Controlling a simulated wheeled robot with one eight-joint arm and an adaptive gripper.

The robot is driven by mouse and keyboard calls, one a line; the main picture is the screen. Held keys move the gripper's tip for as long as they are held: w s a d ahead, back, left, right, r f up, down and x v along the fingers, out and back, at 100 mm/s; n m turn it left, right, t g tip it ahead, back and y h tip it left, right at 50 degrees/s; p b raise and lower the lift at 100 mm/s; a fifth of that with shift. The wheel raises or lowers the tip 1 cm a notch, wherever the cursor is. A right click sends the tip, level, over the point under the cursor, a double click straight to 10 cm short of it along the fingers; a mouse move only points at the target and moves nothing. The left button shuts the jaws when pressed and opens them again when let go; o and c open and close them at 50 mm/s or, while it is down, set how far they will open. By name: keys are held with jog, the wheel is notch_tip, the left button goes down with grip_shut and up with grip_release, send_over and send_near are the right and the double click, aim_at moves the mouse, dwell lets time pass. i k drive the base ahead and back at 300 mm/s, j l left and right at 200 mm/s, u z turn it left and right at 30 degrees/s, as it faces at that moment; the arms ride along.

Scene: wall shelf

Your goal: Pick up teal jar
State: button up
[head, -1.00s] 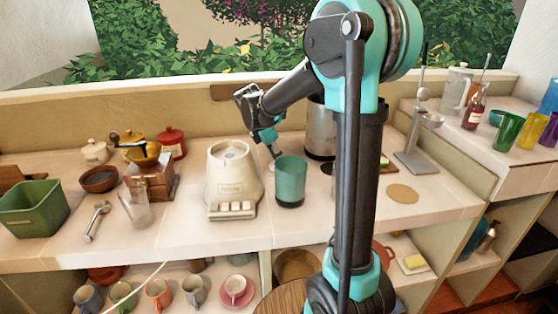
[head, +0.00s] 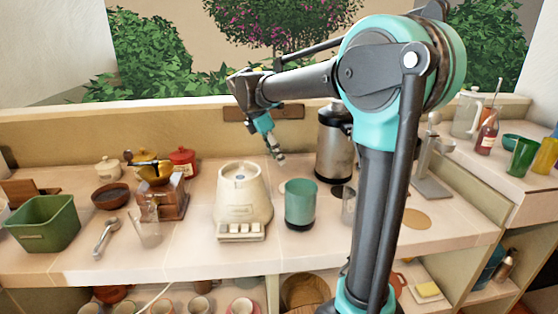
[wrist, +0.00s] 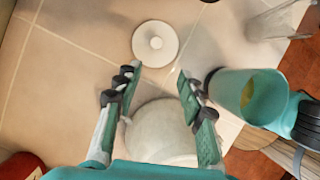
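The teal jar (head: 300,207) is an open-topped cylinder standing upright on the counter, right of a cream appliance (head: 243,205). In the wrist view an open teal cylinder (wrist: 229,88), which looks like this jar, lies to the right of the fingers, outside their gap. My gripper (head: 279,157) hangs above the counter, behind and above the jar in the head view, and looks apart from it. In the wrist view my gripper (wrist: 152,93) is open with its two fingers spread and nothing held. A rounded white thing (wrist: 158,135) shows beyond the fingers, partly hidden by them.
A steel flask (head: 335,150) stands behind and right of the jar. A clear glass (head: 348,207) is close to its right, partly hidden by my arm. A metal stand (head: 432,188) is further right. A red pot (head: 183,162) is at the back left. Bare counter lies before the jar.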

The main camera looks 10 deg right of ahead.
aim_at(301, 194)
jog(key=k+l, duration=0.25)
jog(key=l, duration=0.15)
jog(key=k+l, duration=0.55)
jog(key=l, duration=0.25)
jog(key=k+l, duration=0.25)
jog(key=l, duration=0.2)
